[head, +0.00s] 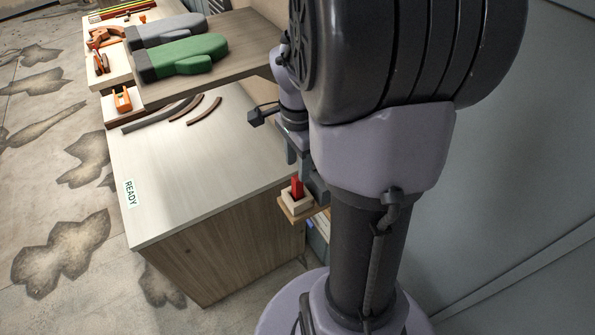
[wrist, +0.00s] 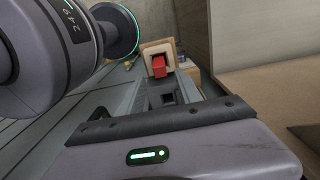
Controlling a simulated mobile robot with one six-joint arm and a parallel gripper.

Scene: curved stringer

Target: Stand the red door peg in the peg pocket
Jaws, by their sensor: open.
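The red door peg (head: 297,187) stands in the pale wooden peg pocket (head: 297,201), a small square block with a hole. In the wrist view the red peg (wrist: 159,66) shows end-on inside the square rim of the pocket (wrist: 148,49). The peg's lower part is hidden in the pocket. My gripper (head: 303,172) is open close to the peg, partly hidden by my arm in the head view. In the wrist view its fingers (wrist: 168,85) reach toward the peg; I cannot tell whether they touch it.
The pocket sits on a small wooden ledge (head: 298,216) beside the cabinet (head: 220,245). The pale top with the READY label (head: 130,193) is mostly clear, with curved strips (head: 190,110) at the back.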

